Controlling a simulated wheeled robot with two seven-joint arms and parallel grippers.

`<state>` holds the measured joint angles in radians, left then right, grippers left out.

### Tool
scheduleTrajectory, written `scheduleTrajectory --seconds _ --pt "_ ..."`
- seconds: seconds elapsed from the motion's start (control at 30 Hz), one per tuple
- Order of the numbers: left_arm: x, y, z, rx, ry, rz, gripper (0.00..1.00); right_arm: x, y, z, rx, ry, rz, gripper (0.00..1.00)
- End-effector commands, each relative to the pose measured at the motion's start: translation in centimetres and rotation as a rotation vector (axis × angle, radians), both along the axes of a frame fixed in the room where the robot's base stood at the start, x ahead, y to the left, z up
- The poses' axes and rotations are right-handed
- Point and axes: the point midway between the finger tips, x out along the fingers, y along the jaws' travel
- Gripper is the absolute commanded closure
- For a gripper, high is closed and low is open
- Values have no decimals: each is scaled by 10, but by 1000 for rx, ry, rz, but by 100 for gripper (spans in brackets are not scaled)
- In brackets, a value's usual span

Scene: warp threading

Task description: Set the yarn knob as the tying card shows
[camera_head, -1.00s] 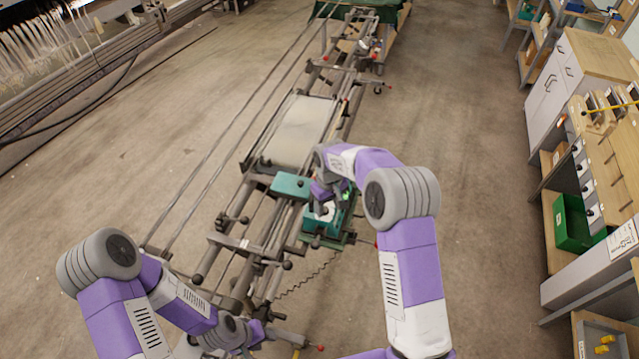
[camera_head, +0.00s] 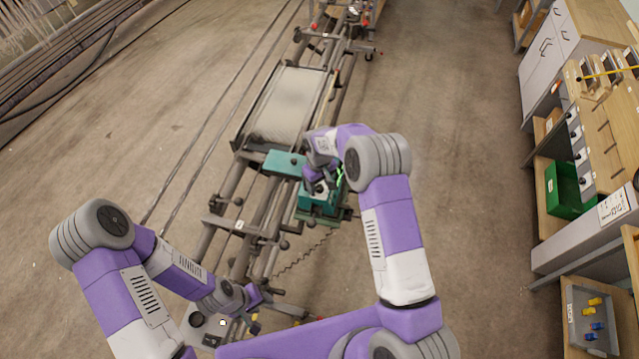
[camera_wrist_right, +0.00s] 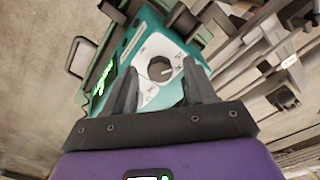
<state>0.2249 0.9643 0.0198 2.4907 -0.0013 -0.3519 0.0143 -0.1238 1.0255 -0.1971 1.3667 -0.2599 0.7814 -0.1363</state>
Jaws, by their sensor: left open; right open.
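The teal tying machine (camera_head: 318,205) sits on the long metal frame, below and left of my right arm's elbow. In the right wrist view it has a white dial plate (camera_wrist_right: 150,96) with small marks and a dark round yarn knob (camera_wrist_right: 159,69) with a light pointer line. My right gripper (camera_wrist_right: 159,66) is open, with one finger on either side of the knob; I cannot tell whether they touch it. In the head view my right gripper (camera_head: 316,184) partly covers the dial. My left gripper (camera_head: 250,302) looks empty near the frame's near end. I cannot identify the tying card for certain.
A green lit display (camera_wrist_right: 101,86) is on the machine's side. A printed white card (camera_head: 614,206) is on the right bench, too small to read. A green bin (camera_head: 567,190) and a grey tray (camera_head: 577,340) with yellow and blue pieces are at right. Open floor lies between.

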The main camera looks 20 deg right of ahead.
Motion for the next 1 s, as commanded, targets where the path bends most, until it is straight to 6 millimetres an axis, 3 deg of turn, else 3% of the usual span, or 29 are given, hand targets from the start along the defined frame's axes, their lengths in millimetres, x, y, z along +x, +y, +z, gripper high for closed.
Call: scheduleTrajectory --seconds 0.1,0.47,0.77,1.0 --pt "0 0 0 0 0 0 57 0 0 0 0 0 0 44" --pt "0 0 0 0 0 0 57 0 0 0 0 0 0 99" --pt "0 0 -5 0 0 0 57 0 0 0 -1 0 -39 100" --pt "0 0 -18 0 0 0 57 0 0 -2 -1 1 -180 100"
